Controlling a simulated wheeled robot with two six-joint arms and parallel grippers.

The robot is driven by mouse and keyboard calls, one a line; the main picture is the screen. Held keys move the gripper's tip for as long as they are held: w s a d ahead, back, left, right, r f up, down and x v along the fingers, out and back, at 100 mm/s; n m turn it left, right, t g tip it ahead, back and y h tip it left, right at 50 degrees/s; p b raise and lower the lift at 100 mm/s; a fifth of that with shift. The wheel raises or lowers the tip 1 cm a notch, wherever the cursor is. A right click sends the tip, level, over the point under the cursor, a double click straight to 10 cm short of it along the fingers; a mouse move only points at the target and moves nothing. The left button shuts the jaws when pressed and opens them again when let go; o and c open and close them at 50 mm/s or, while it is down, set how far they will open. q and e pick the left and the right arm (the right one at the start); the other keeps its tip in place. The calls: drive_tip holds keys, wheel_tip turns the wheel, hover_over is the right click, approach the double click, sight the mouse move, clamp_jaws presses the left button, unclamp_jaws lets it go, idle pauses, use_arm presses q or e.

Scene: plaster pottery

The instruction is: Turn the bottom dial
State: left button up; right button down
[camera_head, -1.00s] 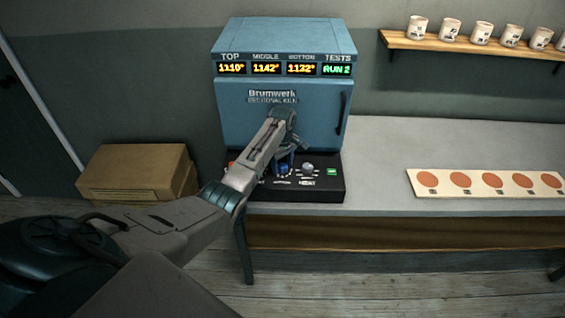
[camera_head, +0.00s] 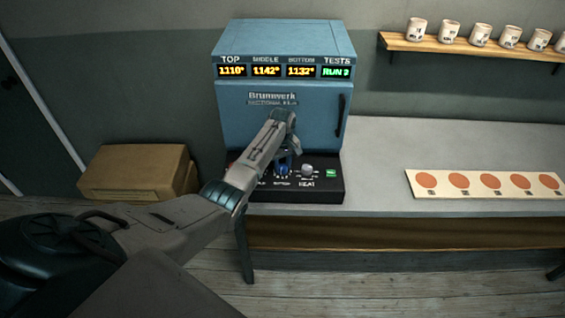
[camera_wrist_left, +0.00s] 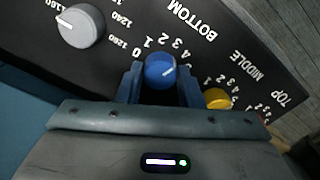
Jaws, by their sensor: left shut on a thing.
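The bottom dial is a blue knob (camera_wrist_left: 160,71) with a pale pointer line, next to the word BOTTOM and a number scale on the black panel. My left gripper (camera_wrist_left: 160,85) is shut on it, one finger on each side. In the head view the blue dial (camera_head: 282,170) shows just below my left gripper (camera_head: 287,152), at the kiln's front. The kiln display reads TOP 1110°, MIDDLE 1142°, BOTTOM 1132° and RUN 2. My right gripper is not in view.
A grey heat knob (camera_wrist_left: 81,26) and a yellow middle knob (camera_wrist_left: 218,98) flank the blue dial. The blue kiln (camera_head: 240,115) stands on a grey table (camera_head: 385,150). A strip with orange discs (camera_head: 412,180) lies to the right. Cardboard boxes (camera_head: 135,170) stand at left.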

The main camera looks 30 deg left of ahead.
sight(283, 167)
use_arm(q)
drive_tip(key=m+p, duration=0.1)
drive_tip(key=m, duration=0.3)
drive_tip(key=shift+r+m, duration=0.1)
drive_tip(key=shift+m, duration=0.2)
drive_tip(key=shift+m+p, duration=0.55)
drive_tip(key=shift+m, duration=1.45)
drive_tip(key=o, duration=1)
drive_tip(key=shift+c, duration=0.2)
wheel_tip(283, 167, up, 11)
drive_tip(key=b, duration=0.3)
